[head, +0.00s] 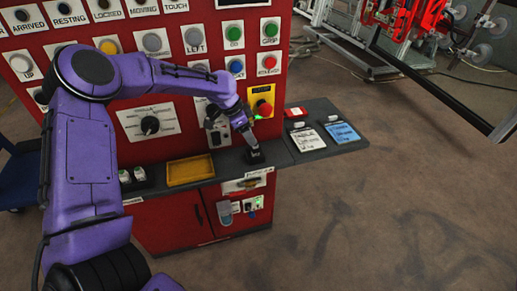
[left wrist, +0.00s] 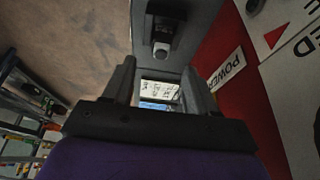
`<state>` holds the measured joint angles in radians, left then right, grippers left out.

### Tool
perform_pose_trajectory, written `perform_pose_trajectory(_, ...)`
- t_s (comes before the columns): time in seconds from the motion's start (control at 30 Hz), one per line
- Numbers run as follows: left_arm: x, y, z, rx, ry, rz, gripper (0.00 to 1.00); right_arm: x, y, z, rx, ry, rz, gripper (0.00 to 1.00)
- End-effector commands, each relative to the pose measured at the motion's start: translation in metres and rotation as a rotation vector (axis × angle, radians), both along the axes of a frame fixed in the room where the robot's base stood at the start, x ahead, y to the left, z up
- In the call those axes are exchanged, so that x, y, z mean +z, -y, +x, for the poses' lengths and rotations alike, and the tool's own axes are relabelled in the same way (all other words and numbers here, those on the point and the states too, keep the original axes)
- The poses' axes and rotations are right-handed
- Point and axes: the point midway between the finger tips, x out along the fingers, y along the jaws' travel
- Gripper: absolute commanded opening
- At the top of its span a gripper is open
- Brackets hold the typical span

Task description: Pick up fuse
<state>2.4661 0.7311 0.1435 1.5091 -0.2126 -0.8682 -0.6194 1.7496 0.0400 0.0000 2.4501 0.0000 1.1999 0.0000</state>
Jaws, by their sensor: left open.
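My left gripper (head: 254,155) is low over the dark grey ledge of the red control panel. In the left wrist view its two dark fingers (left wrist: 160,72) stand apart, with nothing visibly held between them. Beyond the fingers, a black piece with a rounded grey end (left wrist: 162,38) sits on a grey surface; it may be the fuse, but I cannot be sure. Two small black-and-white pieces (head: 132,175) stand at the left of the ledge in the head view. My right gripper is not in view.
A yellow tray (head: 190,171) lies on the ledge left of the gripper. White (head: 307,140) and blue (head: 342,133) cards lie on the right side shelf. The floor (head: 390,210) at right is clear.

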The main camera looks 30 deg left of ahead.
Motion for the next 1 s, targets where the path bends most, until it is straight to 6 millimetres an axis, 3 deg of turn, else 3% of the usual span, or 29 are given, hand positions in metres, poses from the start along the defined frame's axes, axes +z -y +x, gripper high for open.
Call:
perform_pose_trajectory(0.43, -0.060, 0.016, 0.020, 0.001, -0.001, 0.000, 0.57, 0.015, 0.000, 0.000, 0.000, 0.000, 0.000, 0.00)
perform_pose_trajectory(0.7, -0.065, 0.019, 0.023, 0.000, 0.001, -0.001, 0.57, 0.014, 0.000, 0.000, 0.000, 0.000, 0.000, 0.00)
perform_pose_trajectory(0.87, -0.065, 0.019, 0.023, 0.000, 0.001, -0.001, 0.05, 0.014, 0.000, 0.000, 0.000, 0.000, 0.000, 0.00)
perform_pose_trajectory(0.9, -0.065, 0.018, 0.023, 0.000, 0.001, -0.001, 0.00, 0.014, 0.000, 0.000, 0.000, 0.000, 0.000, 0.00)
perform_pose_trajectory(1.0, -0.065, 0.018, 0.023, 0.000, 0.001, -0.001, 0.00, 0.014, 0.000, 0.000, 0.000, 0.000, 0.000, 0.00)
